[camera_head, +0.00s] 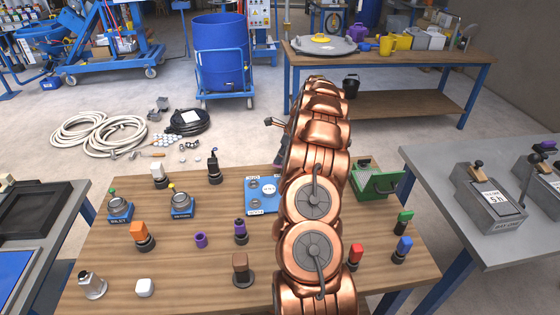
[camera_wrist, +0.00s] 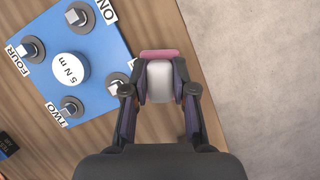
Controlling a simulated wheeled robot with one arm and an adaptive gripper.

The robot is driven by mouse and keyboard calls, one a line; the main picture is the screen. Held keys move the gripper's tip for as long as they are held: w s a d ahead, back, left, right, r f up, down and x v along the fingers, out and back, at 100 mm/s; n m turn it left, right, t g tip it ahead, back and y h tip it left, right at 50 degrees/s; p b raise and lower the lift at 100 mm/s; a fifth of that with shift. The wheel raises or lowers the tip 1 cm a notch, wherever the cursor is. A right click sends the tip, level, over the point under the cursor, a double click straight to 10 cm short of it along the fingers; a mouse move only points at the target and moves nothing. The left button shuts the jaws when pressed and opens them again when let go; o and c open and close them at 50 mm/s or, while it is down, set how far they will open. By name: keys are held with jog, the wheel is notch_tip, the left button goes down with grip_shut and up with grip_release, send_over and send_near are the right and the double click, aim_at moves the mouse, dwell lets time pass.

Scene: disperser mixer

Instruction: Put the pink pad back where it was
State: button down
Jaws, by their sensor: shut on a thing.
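In the wrist view my gripper (camera_wrist: 160,70) has its two fingers closed on either side of a pale grey-white block. The pink pad (camera_wrist: 160,54) shows as a flat strip at the fingertip end of this block and appears joined to it. The pad is beside the right corner of a blue plate (camera_wrist: 98,48), over the wooden table near its edge. I cannot tell its height above the table. In the head view my copper arm hides most of the gripper and the pad.
The blue plate, with labelled posts, also shows left of my arm in the head view (camera_head: 252,186). Coloured blocks on dark bases stand around the wooden table (camera_head: 200,285). A green box (camera_head: 378,182) is right of my arm. A grey table (camera_head: 450,185) stands further right.

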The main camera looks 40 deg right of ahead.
jog(key=shift+w+d, duration=0.2)
jog(key=shift+w, duration=0.1)
jog(key=shift+f+p, duration=0.85)
jog(key=shift+f, duration=0.9)
jog(key=shift+f, duration=0.15)
jog(key=c, duration=0.9)
grip_release()
jog(key=shift+c, duration=0.2)
